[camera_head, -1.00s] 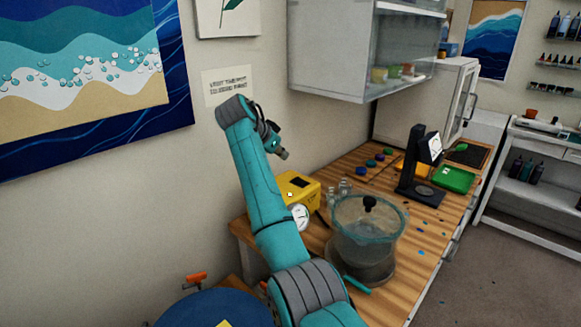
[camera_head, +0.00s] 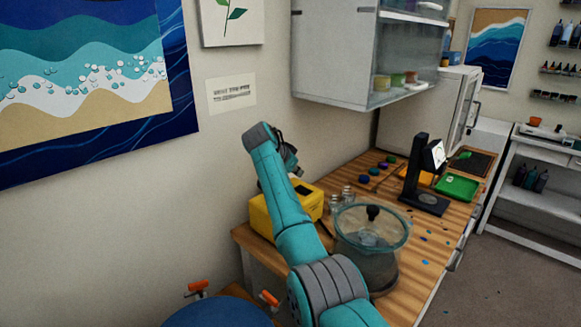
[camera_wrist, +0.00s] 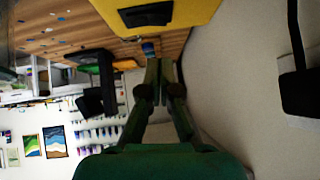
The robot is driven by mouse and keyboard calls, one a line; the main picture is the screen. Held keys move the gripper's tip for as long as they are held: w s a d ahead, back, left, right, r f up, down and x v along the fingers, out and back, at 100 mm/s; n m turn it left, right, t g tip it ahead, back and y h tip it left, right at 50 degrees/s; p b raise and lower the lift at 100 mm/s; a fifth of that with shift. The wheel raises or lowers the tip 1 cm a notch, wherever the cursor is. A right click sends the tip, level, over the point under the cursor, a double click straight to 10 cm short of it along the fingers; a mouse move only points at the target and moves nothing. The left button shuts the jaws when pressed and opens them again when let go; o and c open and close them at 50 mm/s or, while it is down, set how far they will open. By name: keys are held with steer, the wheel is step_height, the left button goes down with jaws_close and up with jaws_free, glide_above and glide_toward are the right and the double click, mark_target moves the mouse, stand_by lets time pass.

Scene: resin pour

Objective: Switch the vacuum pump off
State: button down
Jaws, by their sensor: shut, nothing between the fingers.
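The vacuum pump is a yellow box (camera_head: 262,217) at the near left end of the wooden bench, partly hidden behind my arm. In the wrist view, the pump's yellow body (camera_wrist: 195,10) fills the top middle, with a black switch (camera_wrist: 148,15) on it. Whether the switch is on or off cannot be told. My gripper (camera_wrist: 157,66) is shut and empty, its fingertips apart from the pump by an unclear distance. In the head view my wrist is above the pump, with the fingers hidden.
A clear vacuum chamber (camera_head: 372,240) with a black-knobbed lid stands right of the pump. Small jars (camera_head: 341,198) stand behind it. A black stand (camera_head: 424,180) and green tray (camera_head: 457,187) are farther back. A wall cabinet (camera_head: 345,60) hangs above the bench.

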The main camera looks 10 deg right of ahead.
mark_target(300, 187)
steer(key=shift+w+d+f, duration=0.1)
steer(key=shift+w+f, duration=0.15)
steer(key=shift+f, duration=0.95)
steer(key=shift+w+d+f, duration=0.1)
steer(key=shift+w+f, duration=0.1)
steer(key=shift+f, duration=1)
steer(key=shift+f, duration=0.1)
steer(key=shift+w+f, duration=0.1)
steer(key=shift+f, duration=0.1)
